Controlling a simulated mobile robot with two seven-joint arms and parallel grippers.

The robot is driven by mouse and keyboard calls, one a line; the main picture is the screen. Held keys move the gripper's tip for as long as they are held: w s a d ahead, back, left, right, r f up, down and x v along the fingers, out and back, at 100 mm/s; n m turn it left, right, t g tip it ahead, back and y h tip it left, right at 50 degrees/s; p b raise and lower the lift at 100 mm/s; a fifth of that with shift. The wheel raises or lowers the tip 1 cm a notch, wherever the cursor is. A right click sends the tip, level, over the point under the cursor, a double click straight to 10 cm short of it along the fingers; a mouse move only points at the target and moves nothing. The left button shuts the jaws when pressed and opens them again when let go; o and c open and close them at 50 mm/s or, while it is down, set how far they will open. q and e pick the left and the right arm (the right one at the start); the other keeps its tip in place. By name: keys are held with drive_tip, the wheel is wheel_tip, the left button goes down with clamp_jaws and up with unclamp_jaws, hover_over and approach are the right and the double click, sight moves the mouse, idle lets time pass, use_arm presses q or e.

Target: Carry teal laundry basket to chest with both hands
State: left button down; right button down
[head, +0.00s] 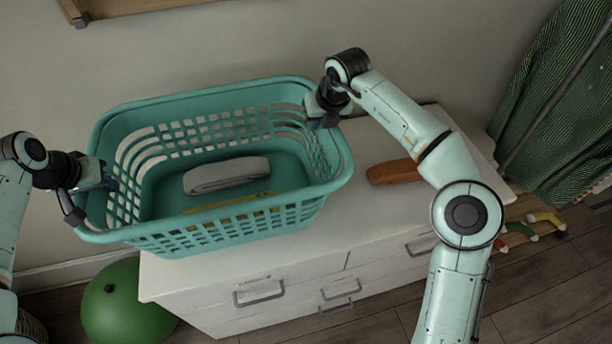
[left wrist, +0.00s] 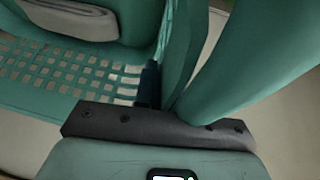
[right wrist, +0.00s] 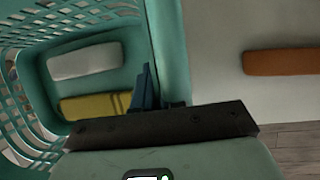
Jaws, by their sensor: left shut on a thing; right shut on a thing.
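The teal laundry basket (head: 230,232) is upright at the white chest (head: 370,272), over the left part of its top, with its left end past the chest's left edge. I cannot tell whether its bottom touches the top. My left gripper (head: 108,184) is shut on the basket's left end. My right gripper (head: 318,112) is shut on its right end. A folded grey cloth (head: 226,175) and something yellow (head: 232,203) lie inside; the yellow thing shows better in the right wrist view (right wrist: 95,106). The left wrist view shows the basket's rim (left wrist: 180,60) at the jaws.
An orange-brown object (head: 393,172) lies on the chest top right of the basket. A green ball (head: 125,305) is on the floor at the chest's left. A wall is behind. Dark striped green cloth (head: 560,100) hangs at the right.

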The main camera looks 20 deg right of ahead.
sight(117, 202)
drive_tip(key=shift+f, duration=0.1)
